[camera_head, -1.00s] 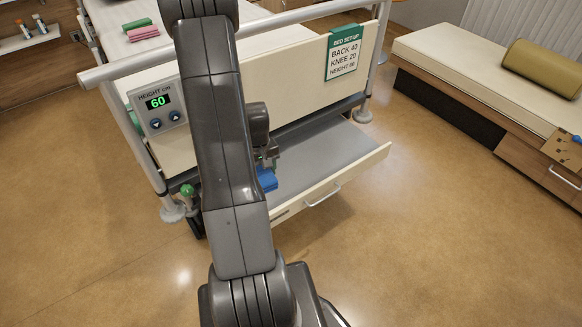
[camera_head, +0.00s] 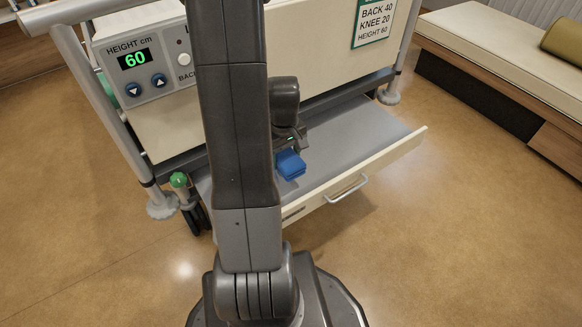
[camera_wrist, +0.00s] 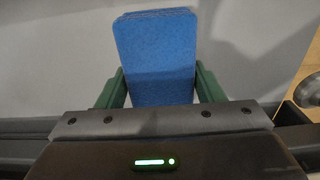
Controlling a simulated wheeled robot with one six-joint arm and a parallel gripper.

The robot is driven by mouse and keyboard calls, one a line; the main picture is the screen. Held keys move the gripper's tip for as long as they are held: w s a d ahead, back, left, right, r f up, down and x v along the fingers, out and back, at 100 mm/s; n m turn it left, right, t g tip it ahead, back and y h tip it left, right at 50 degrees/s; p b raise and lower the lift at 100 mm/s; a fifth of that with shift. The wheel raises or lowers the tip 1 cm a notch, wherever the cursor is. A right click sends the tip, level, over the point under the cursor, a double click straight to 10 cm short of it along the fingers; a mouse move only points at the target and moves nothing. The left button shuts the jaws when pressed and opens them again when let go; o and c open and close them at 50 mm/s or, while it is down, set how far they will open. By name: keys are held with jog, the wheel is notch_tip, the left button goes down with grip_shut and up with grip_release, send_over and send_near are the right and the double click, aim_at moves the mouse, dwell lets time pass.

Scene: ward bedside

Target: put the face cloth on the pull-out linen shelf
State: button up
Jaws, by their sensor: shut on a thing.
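The face cloth is a folded blue cloth (camera_head: 290,165); it also shows in the wrist view (camera_wrist: 157,55). My gripper (camera_head: 291,148) is shut on it, with one green finger at each side of the cloth in the wrist view (camera_wrist: 160,88). The pull-out linen shelf (camera_head: 360,130) is drawn out from under the bed end, with a grey surface and a pale front. The cloth is over the shelf's grey surface, toward its front. I cannot tell whether the cloth touches the shelf. My arm hides the shelf's left part.
The shelf's front handle (camera_head: 346,189) sticks out toward me. The bed-end panel with the height display (camera_head: 135,60) rises behind the shelf. A green-topped caster (camera_head: 180,181) stands at the left. A bench (camera_head: 500,50) is at the right, with clear floor between.

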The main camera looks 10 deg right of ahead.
aim_at(285, 155)
jog(key=shift+f+b, duration=0.9)
jog(key=shift+f, duration=1.75)
jog(key=shift+f, duration=0.1)
jog(key=shift+f, duration=0.15)
jog(key=o, duration=1)
jog(key=shift+c, duration=0.2)
notch_tip(285, 155, up, 12)
jog(key=p, duration=0.4)
jog(key=shift+r, duration=0.25)
